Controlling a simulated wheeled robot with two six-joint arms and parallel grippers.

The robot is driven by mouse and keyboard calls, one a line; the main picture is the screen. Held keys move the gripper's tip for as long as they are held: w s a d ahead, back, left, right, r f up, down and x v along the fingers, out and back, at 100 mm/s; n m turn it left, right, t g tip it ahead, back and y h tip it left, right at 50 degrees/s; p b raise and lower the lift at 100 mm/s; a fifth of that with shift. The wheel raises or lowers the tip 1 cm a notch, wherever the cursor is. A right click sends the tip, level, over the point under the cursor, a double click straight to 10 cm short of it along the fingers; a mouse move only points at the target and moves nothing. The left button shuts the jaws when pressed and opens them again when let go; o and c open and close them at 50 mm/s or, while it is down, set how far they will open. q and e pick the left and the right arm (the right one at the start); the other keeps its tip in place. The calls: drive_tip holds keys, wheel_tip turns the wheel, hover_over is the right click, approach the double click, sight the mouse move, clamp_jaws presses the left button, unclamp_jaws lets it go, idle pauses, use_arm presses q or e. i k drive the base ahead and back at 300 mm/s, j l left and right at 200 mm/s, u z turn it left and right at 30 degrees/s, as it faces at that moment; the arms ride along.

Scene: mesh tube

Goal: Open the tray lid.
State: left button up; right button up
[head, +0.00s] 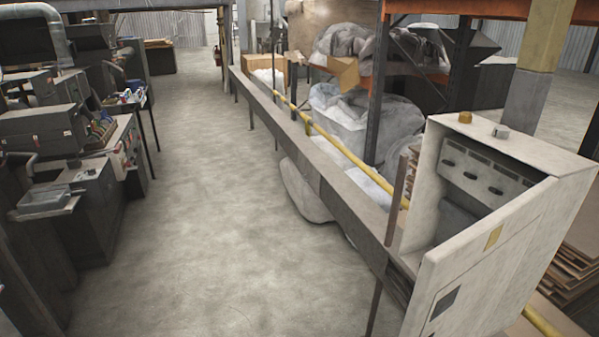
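A small grey tray-like piece (45,201) juts out from the front of a dark machine at the left of the head view. I cannot tell whether it has a lid or whether it is the task's tray. No other tray or lid can be made out. Neither of my grippers shows in the head view.
Dark machines (95,210) line the left side. A long rail bench (325,180) with a yellow pipe (345,150) runs along the right. A pale cabinet (510,225) stands open at the front right. Wrapped bags (355,120) lie behind the bench. The concrete floor (210,200) between is clear.

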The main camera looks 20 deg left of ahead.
sight(309, 174)
drive_tip(key=u, duration=0.45)
drive_tip(key=i+z, duration=0.1)
drive_tip(key=z, duration=0.3)
drive_tip(key=i+j+z, duration=0.1)
drive_tip(key=z, duration=0.25)
drive_tip(key=i+j+z, duration=0.25)
drive_tip(key=j, duration=0.35)
drive_tip(key=i+j+z, duration=0.25)
drive_tip(key=i+j, duration=0.15)
drive_tip(key=j, duration=0.25)
drive_tip(key=i+j+z, duration=0.15)
drive_tip(key=j, duration=0.2)
drive_tip(key=i+j+z, duration=0.1)
drive_tip(key=j, duration=0.3)
